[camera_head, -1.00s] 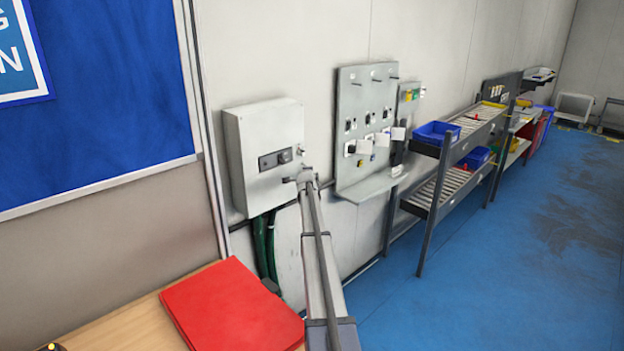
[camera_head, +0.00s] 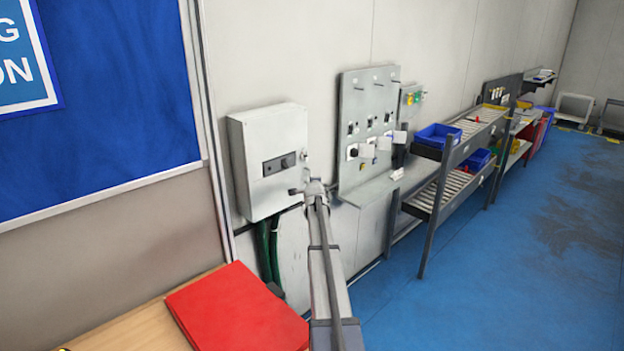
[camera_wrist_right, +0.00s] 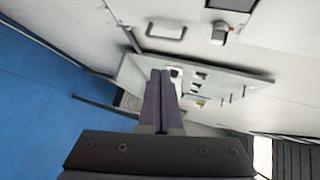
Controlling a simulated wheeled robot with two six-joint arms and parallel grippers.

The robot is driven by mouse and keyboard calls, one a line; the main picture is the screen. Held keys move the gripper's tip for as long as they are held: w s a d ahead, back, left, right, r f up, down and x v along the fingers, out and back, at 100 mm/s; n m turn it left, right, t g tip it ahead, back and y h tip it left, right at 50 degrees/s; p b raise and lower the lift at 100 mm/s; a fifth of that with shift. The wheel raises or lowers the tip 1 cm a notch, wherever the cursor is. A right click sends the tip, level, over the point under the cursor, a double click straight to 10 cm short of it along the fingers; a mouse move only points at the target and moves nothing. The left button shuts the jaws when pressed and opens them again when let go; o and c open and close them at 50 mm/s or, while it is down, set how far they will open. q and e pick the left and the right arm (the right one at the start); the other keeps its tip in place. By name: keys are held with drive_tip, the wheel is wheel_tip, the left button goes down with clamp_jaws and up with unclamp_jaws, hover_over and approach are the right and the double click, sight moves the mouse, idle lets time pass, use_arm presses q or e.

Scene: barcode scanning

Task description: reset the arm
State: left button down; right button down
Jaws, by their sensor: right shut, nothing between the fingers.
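One arm of mine rises from the bottom of the head view, and its right gripper (camera_head: 303,189) hangs in the air just off the lower right edge of a grey wall box (camera_head: 248,185). In the right wrist view the two dark fingers (camera_wrist_right: 160,75) lie together, shut and empty. They overlap the grey board (camera_wrist_right: 135,72) in that picture and touch nothing that I can see. The box front carries a dark panel with a round knob (camera_head: 288,161); the knob also shows at the top of the wrist view (camera_wrist_right: 219,32). My left gripper is not in view.
A red folder (camera_head: 238,310) lies on a wooden table (camera_head: 130,325) at lower left. A grey pegboard with switches (camera_head: 368,95) is on the wall. Roller racks with blue bins (camera_head: 437,135) stand farther right. The blue floor (camera_head: 500,280) is clear.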

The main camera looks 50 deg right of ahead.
drive_tip(key=v, duration=0.3)
drive_tip(key=p+v, duration=0.1)
drive_tip(key=shift+s+r, duration=0.1)
drive_tip(key=shift+s, duration=0.4)
